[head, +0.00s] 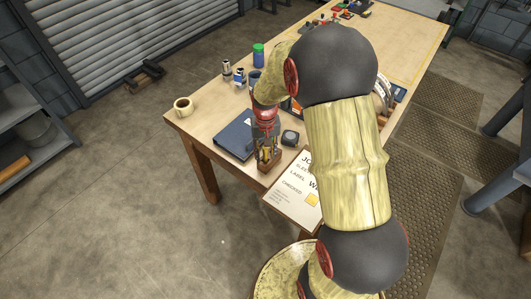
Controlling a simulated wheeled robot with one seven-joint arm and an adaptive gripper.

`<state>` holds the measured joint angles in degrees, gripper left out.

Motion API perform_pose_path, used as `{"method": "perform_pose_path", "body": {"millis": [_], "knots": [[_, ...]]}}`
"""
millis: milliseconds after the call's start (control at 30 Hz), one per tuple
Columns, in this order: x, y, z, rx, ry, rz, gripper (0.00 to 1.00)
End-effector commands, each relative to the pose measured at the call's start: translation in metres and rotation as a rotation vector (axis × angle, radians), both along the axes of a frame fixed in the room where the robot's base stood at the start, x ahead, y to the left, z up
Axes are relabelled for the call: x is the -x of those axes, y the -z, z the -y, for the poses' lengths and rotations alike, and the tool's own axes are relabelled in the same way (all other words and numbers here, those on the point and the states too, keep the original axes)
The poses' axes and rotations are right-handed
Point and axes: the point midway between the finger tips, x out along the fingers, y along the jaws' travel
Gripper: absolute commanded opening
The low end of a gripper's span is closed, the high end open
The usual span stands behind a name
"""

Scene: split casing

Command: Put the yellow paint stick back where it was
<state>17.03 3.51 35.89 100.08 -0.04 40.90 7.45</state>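My gripper (267,144) points down over the near part of the wooden table, at a small brown wooden holder (271,167). A small bit of yellow (265,153) shows between the gripper's fingers and the holder. It may be the yellow paint stick, but it is too small to be sure. I cannot tell whether the fingers are closed on it or whether it stands in the holder. The fingers hide much of the holder's top.
A dark blue notebook (235,139) lies left of the gripper, and a small dark box (290,137) stands right. A printed white board (289,193) lies at the near edge. A mug (183,108) and a blue-green bottle (258,55) stand farther off. My arm covers the table's right side.

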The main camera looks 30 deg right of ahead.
Motion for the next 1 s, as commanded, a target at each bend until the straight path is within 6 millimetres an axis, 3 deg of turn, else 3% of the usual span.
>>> {"method": "perform_pose_path", "body": {"millis": [500, 767, 867, 1000], "knots": [[-0.002, -0.094, 0.001, 0.002, 0.000, 0.006, 0.32], [-0.001, -0.120, -0.001, 0.002, -0.004, 0.008, 0.32], [0.005, -0.138, -0.011, 0.009, -0.026, 0.033, 0.32], [0.028, -0.186, -0.040, 0.031, -0.093, 0.111, 0.32]]}}
